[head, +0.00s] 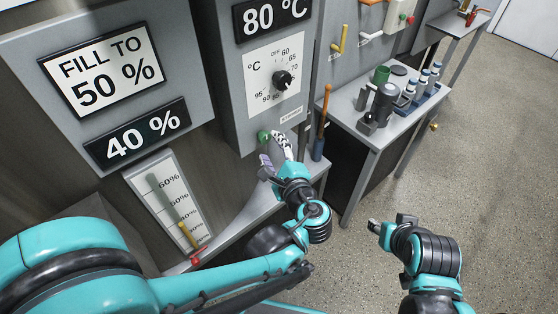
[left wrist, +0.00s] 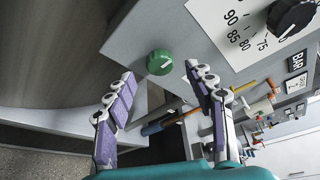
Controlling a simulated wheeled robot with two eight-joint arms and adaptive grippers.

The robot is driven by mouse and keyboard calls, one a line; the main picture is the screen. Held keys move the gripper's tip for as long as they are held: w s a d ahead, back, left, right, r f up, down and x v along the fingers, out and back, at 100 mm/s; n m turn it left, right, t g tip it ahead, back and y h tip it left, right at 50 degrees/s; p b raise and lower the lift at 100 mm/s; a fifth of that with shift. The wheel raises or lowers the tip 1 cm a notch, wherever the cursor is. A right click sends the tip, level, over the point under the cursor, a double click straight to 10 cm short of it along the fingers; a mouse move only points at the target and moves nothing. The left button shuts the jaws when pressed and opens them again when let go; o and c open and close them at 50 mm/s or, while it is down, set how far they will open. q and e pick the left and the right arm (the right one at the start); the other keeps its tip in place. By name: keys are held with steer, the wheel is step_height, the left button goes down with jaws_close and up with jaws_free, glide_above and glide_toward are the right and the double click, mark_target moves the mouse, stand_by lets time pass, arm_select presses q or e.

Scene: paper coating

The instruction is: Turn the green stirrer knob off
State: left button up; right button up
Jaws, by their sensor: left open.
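The green stirrer knob (head: 263,136) sits low on the grey control panel, below the temperature dial. In the left wrist view the green knob (left wrist: 159,63) has a pale pointer line and lies just beyond the fingertips, between them in the picture. My left gripper (head: 273,150) is beside the knob; in the left wrist view its two purple-padded fingers (left wrist: 158,80) are apart and empty. I see no contact with the knob. My right gripper (head: 390,222) is over the floor at the right, far from the panel, and its finger opening is not clear.
The black temperature dial (head: 283,80) is just above the knob. A side table (head: 345,125) with bottles and a grinder-like black item (head: 383,103) stands to the right. A wooden-handled tool (head: 323,115) stands beside the panel. The floor at the right is clear.

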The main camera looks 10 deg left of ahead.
arm_select(q)
steer(key=v, duration=0.7)
steer(key=shift+s, duration=0.1)
